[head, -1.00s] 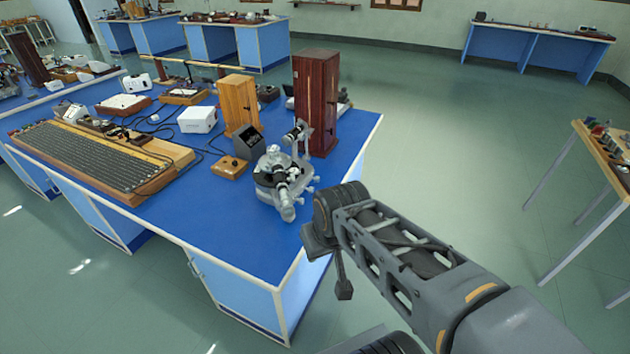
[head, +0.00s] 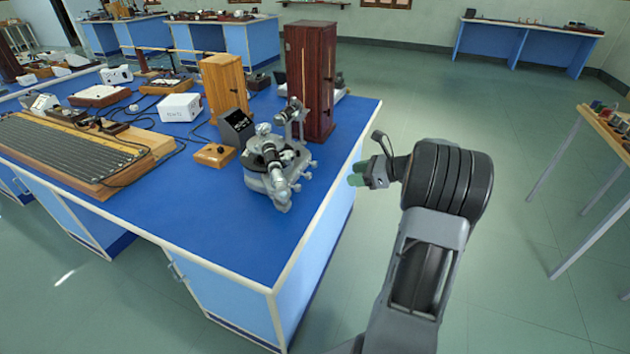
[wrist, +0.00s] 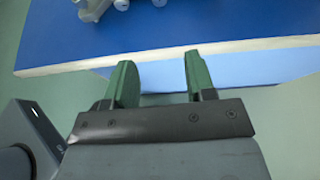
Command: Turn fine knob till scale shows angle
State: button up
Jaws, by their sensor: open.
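A grey spectrometer (head: 272,163) stands on the blue-topped bench near its right edge in the head view. In the wrist view only a small part of it (wrist: 98,8) shows at the top edge. Its fine knob and scale are too small to make out. My gripper (head: 357,176) is just off the bench's right edge, to the right of the spectrometer and apart from it, with its fingers toward the bench. In the wrist view my gripper (wrist: 157,75) has its two green fingers apart with nothing between them.
A dark wooden cabinet (head: 312,80) stands right behind the spectrometer, with a lighter wooden box (head: 222,85) to its left. A small dark display (head: 236,127) and a wooden block (head: 214,154) are beside it. The blue bench top (head: 220,225) is clear in front.

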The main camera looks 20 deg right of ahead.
aim_at(311, 176)
jog(key=shift+m, duration=0.4)
jog(key=x, duration=0.4)
jog(key=b+x, duration=0.1)
jog(key=x, duration=0.4)
jog(key=r+x, duration=0.1)
jog(key=x, duration=0.3)
jog(key=shift+w+a+f, duration=0.1)
jog(key=shift+w+a, duration=0.25)
jog(key=shift+w, duration=0.2)
jog(key=shift+c, duration=0.3)
jog(key=c, duration=0.9)
jog(key=shift+o, duration=0.2)
jog(key=shift+t+b, duration=0.3)
jog(key=shift+b, duration=0.05)
jog(key=shift+f, duration=0.1)
